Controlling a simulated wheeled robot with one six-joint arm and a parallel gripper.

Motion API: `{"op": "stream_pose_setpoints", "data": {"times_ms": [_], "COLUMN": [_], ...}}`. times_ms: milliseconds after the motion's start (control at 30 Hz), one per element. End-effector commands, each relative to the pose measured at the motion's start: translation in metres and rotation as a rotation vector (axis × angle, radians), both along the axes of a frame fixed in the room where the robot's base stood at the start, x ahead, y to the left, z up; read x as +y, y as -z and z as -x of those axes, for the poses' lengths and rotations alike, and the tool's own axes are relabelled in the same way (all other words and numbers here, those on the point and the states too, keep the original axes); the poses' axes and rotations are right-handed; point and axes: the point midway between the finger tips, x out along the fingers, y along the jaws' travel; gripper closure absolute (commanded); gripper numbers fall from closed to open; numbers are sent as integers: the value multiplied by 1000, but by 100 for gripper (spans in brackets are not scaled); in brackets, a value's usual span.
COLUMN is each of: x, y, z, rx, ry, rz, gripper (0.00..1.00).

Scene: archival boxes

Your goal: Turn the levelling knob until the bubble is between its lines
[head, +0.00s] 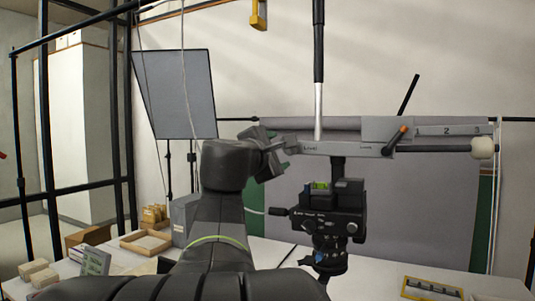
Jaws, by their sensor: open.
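A black tripod head (333,212) carries a bright green bubble vial (320,186). The bubble and its lines are too small to make out. A grey bar (340,149) with small lettering that seems to read "Level" at its left end sits above the head. My gripper (282,150) is open at the bar's left end, its fingers overlapping that end in the picture. I cannot tell whether they touch anything or surround a knob there. A black side knob (279,211) sticks out left of the tripod head. Which knob is the levelling one is not clear.
A white table (270,252) spans the front. Small boxes and an open wooden tray (146,242) lie at left, with a grey display device (96,260). A yellow-framed item (432,289) lies at front right. A black pole (318,40) rises above the bar.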

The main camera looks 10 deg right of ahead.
Motion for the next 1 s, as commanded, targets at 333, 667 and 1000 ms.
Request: {"op": "stream_pose_setpoints", "data": {"times_ms": [333, 667, 1000], "x": [32, 36, 36], "y": [1, 0, 0], "z": [46, 54, 53], "rx": [-1, 1, 1], "ry": [-3, 0, 0], "rz": [1, -1, -1], "gripper": [41, 41, 41]}}
